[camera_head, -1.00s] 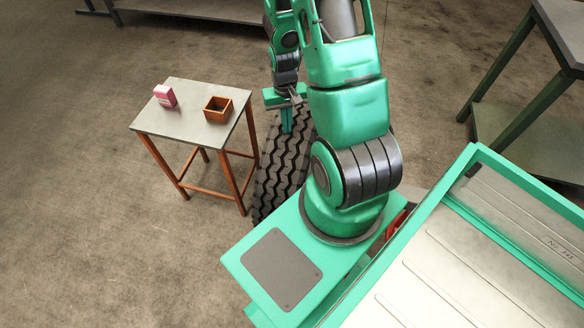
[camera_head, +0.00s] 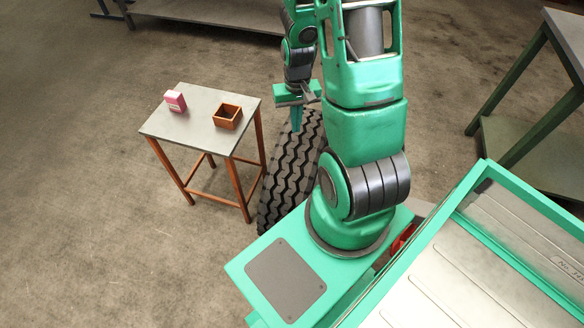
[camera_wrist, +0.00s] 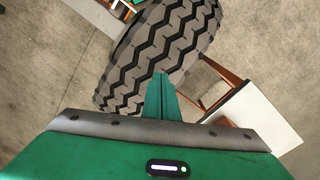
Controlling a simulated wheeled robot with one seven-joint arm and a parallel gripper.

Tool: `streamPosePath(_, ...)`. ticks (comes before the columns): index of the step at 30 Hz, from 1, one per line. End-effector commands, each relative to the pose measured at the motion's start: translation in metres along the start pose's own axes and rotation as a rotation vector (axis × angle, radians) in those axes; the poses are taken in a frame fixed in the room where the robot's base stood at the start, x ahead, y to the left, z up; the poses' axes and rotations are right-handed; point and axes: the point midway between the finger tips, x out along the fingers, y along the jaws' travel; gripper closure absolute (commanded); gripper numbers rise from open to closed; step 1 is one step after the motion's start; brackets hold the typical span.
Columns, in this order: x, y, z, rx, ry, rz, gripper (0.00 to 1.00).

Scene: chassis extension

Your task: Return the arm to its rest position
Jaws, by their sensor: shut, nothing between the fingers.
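My green arm rises from its base and bends forward in the head view. My gripper (camera_head: 297,119) hangs pointing down above the black tyre (camera_head: 291,172), to the right of the small table. In the wrist view my gripper (camera_wrist: 160,80) has its green fingers together with nothing between them, in front of the tyre tread (camera_wrist: 160,45).
A small table (camera_head: 190,135) with orange-brown legs stands left of the tyre. It bears a pink box (camera_head: 175,101) and an open brown box (camera_head: 227,117). A green-legged bench (camera_head: 530,140) stands at right, a long grey bench (camera_head: 210,12) at the back. The floor at left is clear.

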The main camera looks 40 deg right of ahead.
Motion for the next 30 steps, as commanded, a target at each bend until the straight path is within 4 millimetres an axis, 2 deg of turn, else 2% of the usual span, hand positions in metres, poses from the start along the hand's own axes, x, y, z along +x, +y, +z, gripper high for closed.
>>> streamPosePath(8, 0.0, 0.0, 0.0, 0.0, 0.001, 0.0, 1.0)
streamPosePath(11, -0.007, 0.001, 0.0, -0.001, 0.005, 0.004, 1.0)
streamPosePath(14, -0.025, 0.004, 0.003, -0.004, 0.009, 0.015, 1.0)
streamPosePath(20, -0.081, 0.014, 0.018, -0.006, 0.016, 0.042, 1.0)
streamPosePath(30, -0.167, 0.03, 0.069, 0.011, 0.015, 0.053, 1.0)
